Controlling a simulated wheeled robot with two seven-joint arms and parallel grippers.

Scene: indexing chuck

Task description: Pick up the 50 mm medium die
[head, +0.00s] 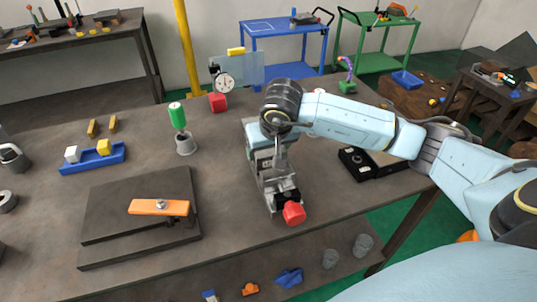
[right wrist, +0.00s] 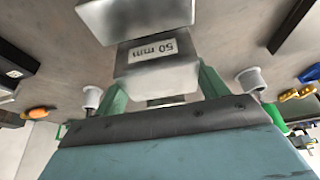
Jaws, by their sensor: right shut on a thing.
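The 50 mm medium die shows in the right wrist view as a metal block (right wrist: 155,68) with a "50 mm" label. It lies between the green fingers of my right gripper (right wrist: 158,88), which is shut on it. Another metal block (right wrist: 135,14) shows just beyond it. In the head view my right gripper (head: 266,160) points down over a grey metal fixture (head: 281,190) with a red knob (head: 293,213) near the table's front edge. The arm and gripper mostly hide the die there. I cannot tell whether the die is clear of what is beneath it. My left gripper is not in view.
A blue tray (head: 75,168) holds a white and a yellow cube at the left. A dark plate (head: 110,212) with an orange clamp bar (head: 158,207) lies front left. A green-handled tool (head: 177,116) stands behind. A dial gauge (head: 225,83) and red block (head: 217,102) are at the back.

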